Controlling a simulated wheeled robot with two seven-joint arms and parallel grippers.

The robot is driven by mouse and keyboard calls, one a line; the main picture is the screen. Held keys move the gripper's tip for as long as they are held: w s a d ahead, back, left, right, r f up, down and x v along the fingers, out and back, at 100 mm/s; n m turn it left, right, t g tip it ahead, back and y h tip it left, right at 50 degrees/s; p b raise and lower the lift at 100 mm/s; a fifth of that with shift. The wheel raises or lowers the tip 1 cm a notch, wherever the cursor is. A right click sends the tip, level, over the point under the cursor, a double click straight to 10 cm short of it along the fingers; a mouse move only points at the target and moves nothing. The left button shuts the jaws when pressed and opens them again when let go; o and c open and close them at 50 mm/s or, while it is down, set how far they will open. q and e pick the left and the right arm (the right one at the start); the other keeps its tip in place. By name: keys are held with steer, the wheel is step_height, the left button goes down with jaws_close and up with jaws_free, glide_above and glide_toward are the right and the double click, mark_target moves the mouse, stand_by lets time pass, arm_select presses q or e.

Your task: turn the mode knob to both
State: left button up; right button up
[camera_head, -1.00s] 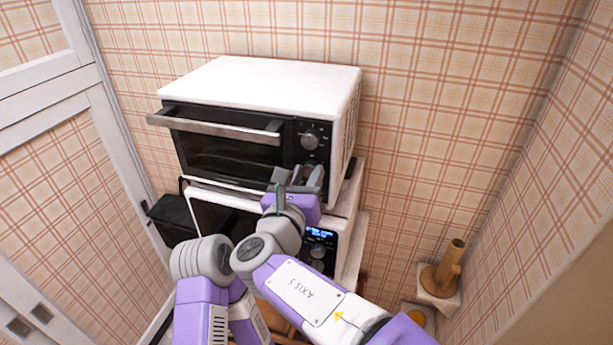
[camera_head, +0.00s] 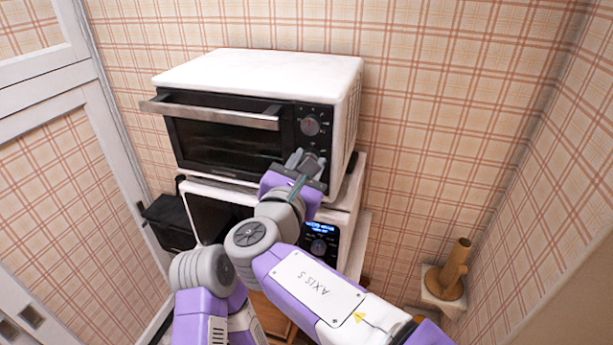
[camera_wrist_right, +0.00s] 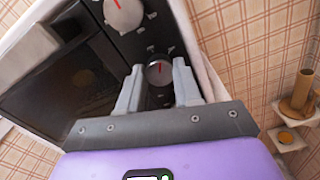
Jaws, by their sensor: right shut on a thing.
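The white toaster oven (camera_head: 260,70) has a black front with a dark glass door and a control strip on its right. Its upper knob (camera_head: 310,125) is grey with a red mark and also shows in the right wrist view (camera_wrist_right: 123,12). My right gripper (camera_head: 308,158) is at the knob below. In the right wrist view its fingers lie either side of this lower knob (camera_wrist_right: 159,73), shut on it. The lower knob's red mark points roughly up in that view. The printed labels are too small to read. My left gripper is not in view.
The toaster oven stands on a white microwave (camera_head: 345,200) with a lit blue display. The oven's door handle (camera_head: 215,112) sticks out at the front. A black box (camera_head: 170,222) is at the left. A brown pipe-like object (camera_head: 450,270) sits on a small ledge at the right.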

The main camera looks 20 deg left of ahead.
steer(key=shift+m+b, duration=8.75)
steer(key=shift+m, duration=6.45)
steer(key=o, duration=1)
steer(key=shift+o, duration=0.2)
steer(key=shift+s, duration=0.15)
